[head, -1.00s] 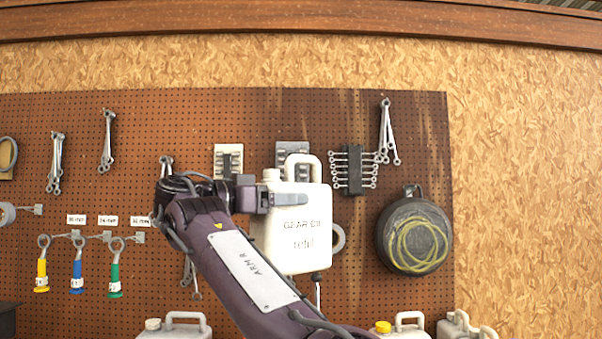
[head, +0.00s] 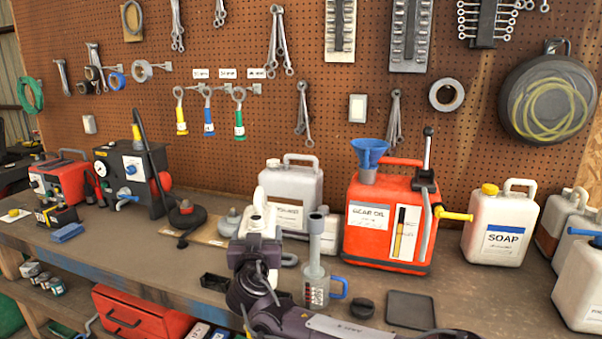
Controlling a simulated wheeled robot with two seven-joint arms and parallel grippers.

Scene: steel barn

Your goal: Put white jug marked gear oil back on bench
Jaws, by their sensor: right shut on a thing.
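A narrow white shape (head: 257,212) in my right gripper (head: 254,243) appears to be the white gear oil jug seen edge-on. Its lettering is turned out of sight. My right gripper is shut on it, and my purple arm comes in from the bottom right. The jug is in front of the workbench's (head: 130,250) back row of containers. I cannot tell whether its base touches the bench, as my gripper and arm hide it. My left gripper is not in view.
A red gear oil can (head: 385,262) with a blue funnel stands right of it. A white jug with a brown label (head: 305,180) stands behind, and a measuring jug (head: 315,288) is close on its right. A soap jug (head: 500,225) stands farther right.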

